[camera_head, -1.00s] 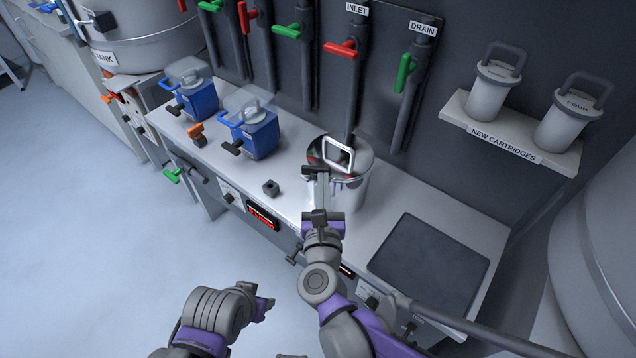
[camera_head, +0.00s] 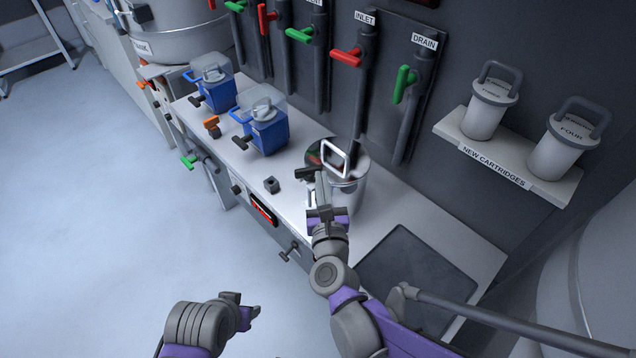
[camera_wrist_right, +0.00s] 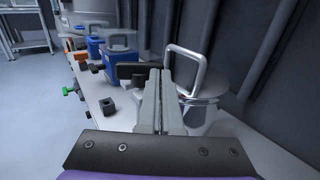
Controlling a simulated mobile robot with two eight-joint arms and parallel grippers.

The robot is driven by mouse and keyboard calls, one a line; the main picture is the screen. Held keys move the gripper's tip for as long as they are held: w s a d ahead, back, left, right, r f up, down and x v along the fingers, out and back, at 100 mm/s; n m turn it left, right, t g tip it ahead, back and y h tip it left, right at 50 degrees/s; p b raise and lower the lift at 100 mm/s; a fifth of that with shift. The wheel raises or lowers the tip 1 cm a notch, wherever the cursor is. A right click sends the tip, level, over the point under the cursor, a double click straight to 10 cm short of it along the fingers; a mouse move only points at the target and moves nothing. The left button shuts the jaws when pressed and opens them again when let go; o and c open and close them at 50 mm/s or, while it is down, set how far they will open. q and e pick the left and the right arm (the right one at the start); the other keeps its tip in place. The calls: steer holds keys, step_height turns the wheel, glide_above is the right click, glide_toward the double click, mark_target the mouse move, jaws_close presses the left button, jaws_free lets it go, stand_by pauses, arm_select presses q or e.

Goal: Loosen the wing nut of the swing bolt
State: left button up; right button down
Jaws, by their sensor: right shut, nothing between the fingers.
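A steel vessel (camera_head: 350,188) with a shiny lid and an upright square handle (camera_head: 336,158) stands on the bench. A dark bar-shaped wing nut (camera_head: 307,173) is at the vessel's near left side; it also shows in the right wrist view (camera_wrist_right: 127,71). The swing bolt under it is hidden or too small to make out. My right gripper (camera_head: 320,176) is shut and empty, its fingertips (camera_wrist_right: 160,72) close beside the wing nut's right end; I cannot tell whether they touch. My left gripper (camera_head: 248,309) is low in the head view, away from the bench; its finger gap is unclear.
Two blue clear-topped units (camera_head: 266,132) stand left on the bench, with a small dark block (camera_head: 271,185) nearer. Pipes with red and green handles (camera_head: 404,84) line the wall behind. A dark mat (camera_head: 405,270) lies right. A shelf (camera_head: 500,165) holds new cartridges.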

steer(key=shift+w+d, duration=0.25)
steer(key=shift+w, duration=0.25)
steer(key=shift+w+d, duration=0.15)
steer(key=shift+w, duration=0.1)
stand_by(0.3)
